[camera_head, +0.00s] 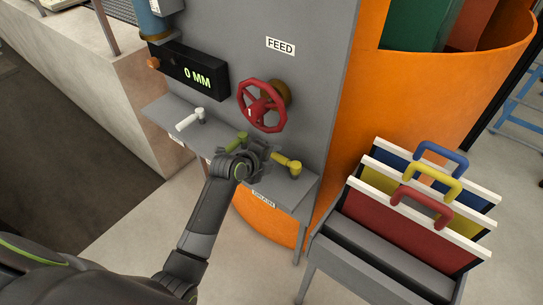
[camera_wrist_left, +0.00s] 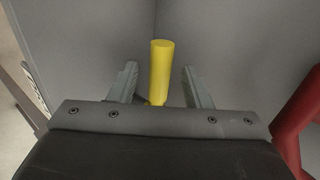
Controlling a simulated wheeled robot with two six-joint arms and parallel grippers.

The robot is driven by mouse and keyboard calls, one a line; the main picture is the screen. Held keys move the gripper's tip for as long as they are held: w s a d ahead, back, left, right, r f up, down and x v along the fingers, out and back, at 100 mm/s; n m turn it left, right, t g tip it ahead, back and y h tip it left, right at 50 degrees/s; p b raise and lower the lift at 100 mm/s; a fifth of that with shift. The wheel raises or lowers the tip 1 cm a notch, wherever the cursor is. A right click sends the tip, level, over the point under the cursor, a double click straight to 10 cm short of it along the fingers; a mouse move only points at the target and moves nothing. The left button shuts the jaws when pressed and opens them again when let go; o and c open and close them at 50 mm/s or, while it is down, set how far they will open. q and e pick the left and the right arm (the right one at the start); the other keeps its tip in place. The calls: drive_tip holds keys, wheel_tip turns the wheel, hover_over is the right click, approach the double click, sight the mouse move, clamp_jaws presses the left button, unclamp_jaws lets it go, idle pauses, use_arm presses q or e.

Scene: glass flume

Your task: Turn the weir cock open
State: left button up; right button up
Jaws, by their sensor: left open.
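Three lever cocks sit on the grey shelf (camera_head: 160,108) of the panel. A white lever (camera_head: 190,118) is at the left, a green lever (camera_head: 236,139) in the middle and a yellow lever (camera_head: 286,162) at the right. My left gripper (camera_head: 264,152) is beside the yellow lever and partly covers the green one. In the left wrist view the open fingers (camera_wrist_left: 160,88) stand either side of the yellow lever (camera_wrist_left: 161,70), with gaps showing. My right gripper is out of view.
A red handwheel (camera_head: 262,106) under a FEED sign (camera_head: 281,46) is close above my left gripper. A display (camera_head: 190,72) reads 0 MM. A rack (camera_head: 367,262) with blue, yellow and red handled boards stands at the right, before an orange tank (camera_head: 350,120).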

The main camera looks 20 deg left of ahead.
use_arm(q)
drive_tip(key=shift+w+f, duration=0.1)
drive_tip(key=shift+w, duration=0.05)
clamp_jaws()
idle(0.5)
